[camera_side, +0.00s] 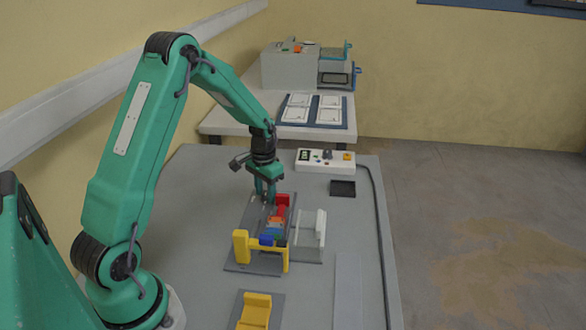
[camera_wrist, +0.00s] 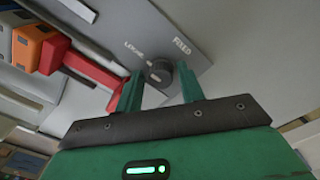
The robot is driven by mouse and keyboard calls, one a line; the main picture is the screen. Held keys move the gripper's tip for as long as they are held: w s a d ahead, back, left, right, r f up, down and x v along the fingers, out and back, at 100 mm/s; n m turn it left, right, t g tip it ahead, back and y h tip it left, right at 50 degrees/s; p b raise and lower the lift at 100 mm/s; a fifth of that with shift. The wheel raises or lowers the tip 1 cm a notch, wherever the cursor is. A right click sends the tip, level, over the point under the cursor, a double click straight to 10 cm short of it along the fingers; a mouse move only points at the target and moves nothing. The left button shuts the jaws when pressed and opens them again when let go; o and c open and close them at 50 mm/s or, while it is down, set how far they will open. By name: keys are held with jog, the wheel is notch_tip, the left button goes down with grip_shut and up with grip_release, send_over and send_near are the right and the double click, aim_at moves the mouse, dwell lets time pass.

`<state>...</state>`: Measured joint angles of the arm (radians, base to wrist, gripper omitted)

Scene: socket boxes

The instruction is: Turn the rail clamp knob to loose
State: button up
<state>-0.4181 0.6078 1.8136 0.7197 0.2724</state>
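The rail clamp knob (camera_wrist: 159,73) is a small dark round knob on a grey plate (camera_wrist: 190,42) in the wrist view. The words LOOSE and FIXED are printed on the plate beside it. A small light mark shows on the knob, but I cannot tell which word it points to. My gripper (camera_wrist: 157,78) is open, with one green finger on each side of the knob; the right finger is very close to it, and contact is unclear. In the side view my gripper (camera_side: 266,193) is low over the far end of the rail fixture, and the knob is hidden.
A red end block (camera_side: 283,199) stands close beside my gripper, with coloured blocks in a row behind a yellow bracket (camera_side: 241,246). A white stand (camera_side: 320,226) is to the right. A control box (camera_side: 325,160) with a cable and a dark tray (camera_side: 343,188) lie beyond.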

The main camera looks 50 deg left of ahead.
aim_at(265, 192)
jog(key=m, duration=0.7)
jog(key=shift+a+m, duration=0.1)
jog(key=shift+m, duration=0.2)
notch_tip(265, 192, up, 8)
jog(key=shift+r, duration=0.1)
jog(key=s+d+r+n+t, duration=0.4)
jog(key=s+d+r, duration=0.9)
jog(key=d+r, duration=0.2)
jog(key=shift+s+d, duration=0.4)
dwell(1.0)
jog(key=shift+r, duration=0.1)
